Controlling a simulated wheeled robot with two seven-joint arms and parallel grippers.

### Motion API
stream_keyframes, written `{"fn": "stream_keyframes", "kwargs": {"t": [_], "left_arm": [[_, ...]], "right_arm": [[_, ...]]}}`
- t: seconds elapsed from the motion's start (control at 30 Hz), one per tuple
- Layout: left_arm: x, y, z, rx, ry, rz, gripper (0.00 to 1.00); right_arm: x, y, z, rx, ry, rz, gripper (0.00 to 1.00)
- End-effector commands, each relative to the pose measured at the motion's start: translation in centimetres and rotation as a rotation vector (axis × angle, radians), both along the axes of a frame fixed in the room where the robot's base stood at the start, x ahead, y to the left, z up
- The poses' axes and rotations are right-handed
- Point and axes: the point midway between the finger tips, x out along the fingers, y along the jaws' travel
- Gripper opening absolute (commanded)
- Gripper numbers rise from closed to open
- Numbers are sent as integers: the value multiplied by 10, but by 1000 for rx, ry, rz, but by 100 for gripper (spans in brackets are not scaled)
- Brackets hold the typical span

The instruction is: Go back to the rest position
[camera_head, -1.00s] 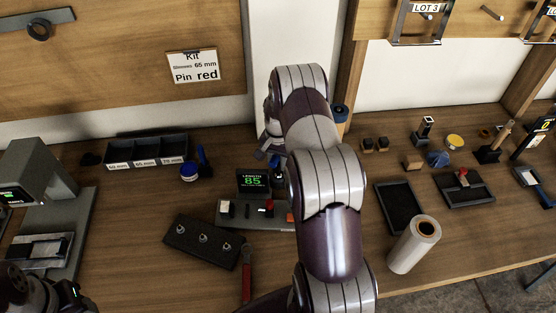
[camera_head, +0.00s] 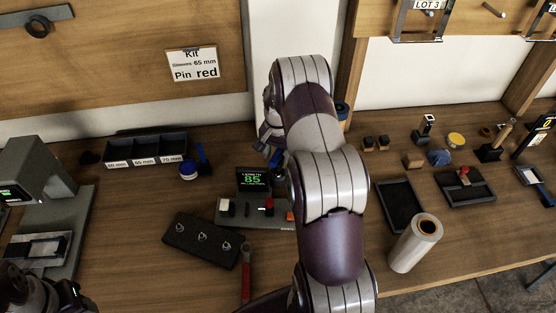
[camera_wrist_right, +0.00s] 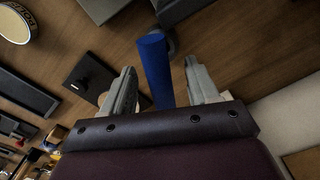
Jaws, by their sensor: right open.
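My right gripper (camera_head: 272,148) is at the back of the bench, left of its raised arm and behind the display box, partly hidden by the arm. In the right wrist view its two fingers (camera_wrist_right: 157,92) are apart, with a blue cylinder (camera_wrist_right: 155,68) showing between them. A gap shows on at least the right side of the cylinder. A small patch of blue (camera_head: 275,157) shows by the gripper in the head view. Only a dark part of my left arm (camera_head: 22,290) shows at the lower left; its fingers cannot be made out.
The display box (camera_head: 252,183) reads 85. Near it are a black pin board (camera_head: 202,240), a red-handled tool (camera_head: 246,270) and a labelled bin (camera_head: 146,151). A grey machine (camera_head: 42,180) stands left. Right are a black tray (camera_head: 400,207) and a pale roll (camera_head: 414,244).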

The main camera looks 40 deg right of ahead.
Motion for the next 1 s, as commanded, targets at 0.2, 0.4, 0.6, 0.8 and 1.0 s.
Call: {"fn": "stream_keyframes", "kwargs": {"t": [0.2,0.4,0.6,0.8,1.0], "left_arm": [[0,0,-15,0,0,0,48],[0,0,-18,0,0,0,48],[0,0,-18,0,0,0,48],[0,0,-18,0,0,0,48],[0,0,-18,0,0,0,48]], "right_arm": [[1,0,59,-3,-7,0,59],[1,0,92,-2,-3,0,59],[0,0,99,0,-1,0,59],[-3,2,84,-12,-22,132,59],[-66,83,78,-21,-36,533,59]]}}
